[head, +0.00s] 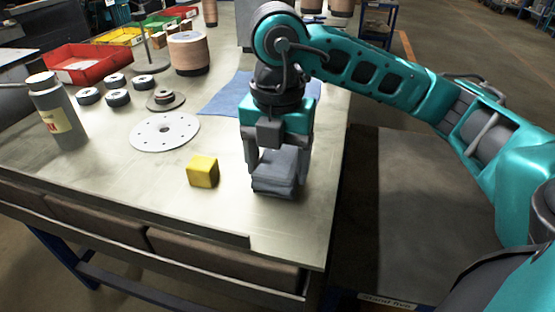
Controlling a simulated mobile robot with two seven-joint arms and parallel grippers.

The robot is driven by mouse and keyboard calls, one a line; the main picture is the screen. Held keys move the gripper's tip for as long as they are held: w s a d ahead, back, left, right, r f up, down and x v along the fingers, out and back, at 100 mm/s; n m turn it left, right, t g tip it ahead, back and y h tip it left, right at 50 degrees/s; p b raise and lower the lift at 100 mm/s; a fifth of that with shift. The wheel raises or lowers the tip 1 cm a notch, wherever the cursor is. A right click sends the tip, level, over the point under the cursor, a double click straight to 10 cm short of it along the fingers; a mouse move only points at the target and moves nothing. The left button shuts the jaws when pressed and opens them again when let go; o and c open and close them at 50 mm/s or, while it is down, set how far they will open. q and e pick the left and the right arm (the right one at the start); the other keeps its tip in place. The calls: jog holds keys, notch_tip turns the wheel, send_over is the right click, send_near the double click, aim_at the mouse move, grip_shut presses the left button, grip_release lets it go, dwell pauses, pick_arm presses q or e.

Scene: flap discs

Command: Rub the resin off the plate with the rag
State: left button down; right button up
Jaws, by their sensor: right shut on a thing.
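The grey folded rag (273,172) is between the fingers of my right gripper (278,160), which is shut on it. The rag is at or just above the table, near its right front edge; I cannot tell if it touches. A pale round plate (165,132) with a centre hole and small holes around it lies flat to the left of the gripper, apart from the rag. I cannot make out any resin on it. My left gripper is not in view.
A yellow block (202,171) stands between plate and rag. A blue cloth (226,94) lies behind the gripper. A grey bottle (58,112), several dark discs (117,98), a brown roll (188,53) and a red bin (90,64) stand left and back. The front left tabletop is clear.

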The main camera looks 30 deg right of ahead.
aim_at(277, 164)
jog(key=shift+f+b, duration=0.5)
jog(key=shift+f, duration=0.1)
jog(key=o, duration=0.6)
jog(key=shift+r, duration=0.2)
jog(key=shift+r+p, duration=0.25)
jog(key=shift+p, duration=0.1)
jog(key=c, duration=0.8)
notch_tip(277, 164, up, 7)
jog(key=p, duration=0.5)
jog(key=shift+p, duration=0.4)
